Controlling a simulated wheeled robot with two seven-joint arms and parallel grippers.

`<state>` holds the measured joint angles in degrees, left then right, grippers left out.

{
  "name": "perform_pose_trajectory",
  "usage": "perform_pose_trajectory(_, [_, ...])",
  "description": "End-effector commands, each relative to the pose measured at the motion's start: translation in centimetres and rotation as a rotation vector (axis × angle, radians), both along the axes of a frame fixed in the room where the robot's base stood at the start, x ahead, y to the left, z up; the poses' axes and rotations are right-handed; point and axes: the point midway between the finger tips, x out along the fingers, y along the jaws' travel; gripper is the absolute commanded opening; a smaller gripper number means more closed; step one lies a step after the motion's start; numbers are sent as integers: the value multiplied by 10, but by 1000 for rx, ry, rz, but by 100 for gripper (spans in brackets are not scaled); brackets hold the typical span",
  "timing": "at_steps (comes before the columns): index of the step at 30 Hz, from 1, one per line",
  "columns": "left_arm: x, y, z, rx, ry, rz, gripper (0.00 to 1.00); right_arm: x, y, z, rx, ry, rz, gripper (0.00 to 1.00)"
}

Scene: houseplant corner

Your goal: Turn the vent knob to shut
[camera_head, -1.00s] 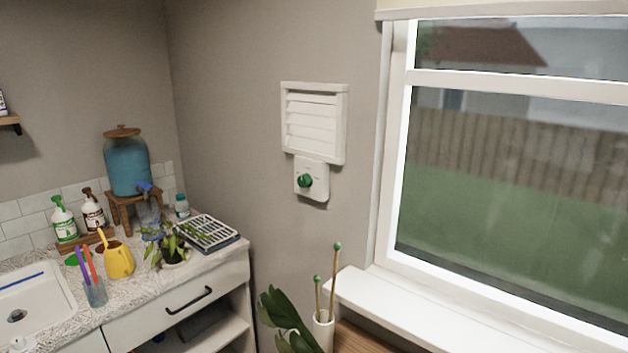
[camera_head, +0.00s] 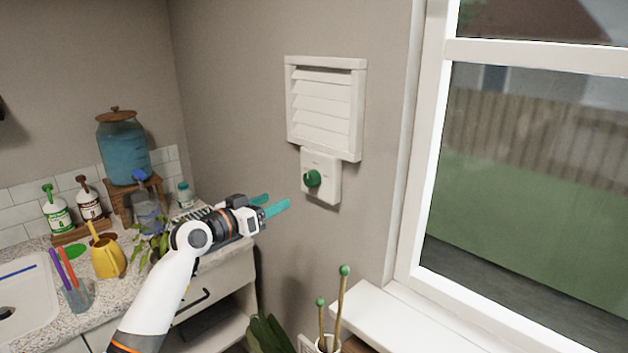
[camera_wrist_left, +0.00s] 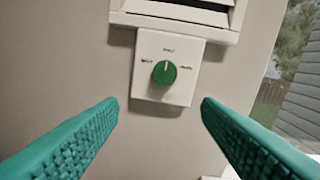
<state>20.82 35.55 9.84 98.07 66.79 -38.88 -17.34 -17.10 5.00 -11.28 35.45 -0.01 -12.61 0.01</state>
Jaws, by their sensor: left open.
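The green vent knob (camera_head: 312,178) sits on a white plate (camera_head: 331,188) on the wall, below the white louvred vent (camera_head: 325,108). In the left wrist view the knob (camera_wrist_left: 164,72) has a pale pointer mark pointing up at the middle label, with one label to each side; the print is too small to read surely. The vent's slats look tilted with dark gaps. My left gripper (camera_head: 275,203) is open and empty, to the left of the knob and a little lower, apart from it. Its teal fingers (camera_wrist_left: 160,120) spread either side below the knob plate. My right gripper is not in view.
The window (camera_head: 520,150) and its white sill (camera_head: 400,325) are at the right. Green-tipped sticks (camera_head: 340,300) stand in a pot below the knob. The counter at left holds a blue dispenser (camera_head: 123,150), a yellow watering can (camera_head: 107,257) and bottles. The wall around the knob is clear.

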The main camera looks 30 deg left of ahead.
Motion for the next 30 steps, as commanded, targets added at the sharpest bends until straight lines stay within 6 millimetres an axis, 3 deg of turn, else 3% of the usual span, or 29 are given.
perform_pose_trajectory(2, [0, -3, 13, 2, -21, -13, 58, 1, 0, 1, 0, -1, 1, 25])
perform_pose_trajectory(5, [8, -6, 17, 0, -25, -16, 58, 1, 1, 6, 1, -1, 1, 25])
perform_pose_trajectory(15, [72, -24, 18, -3, -23, -15, 58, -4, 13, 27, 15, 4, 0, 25])
perform_pose_trajectory(21, [99, -32, 15, 0, -22, -14, 58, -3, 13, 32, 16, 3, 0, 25])
perform_pose_trajectory(30, [112, -37, 13, 2, -21, -14, 58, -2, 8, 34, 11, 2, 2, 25])
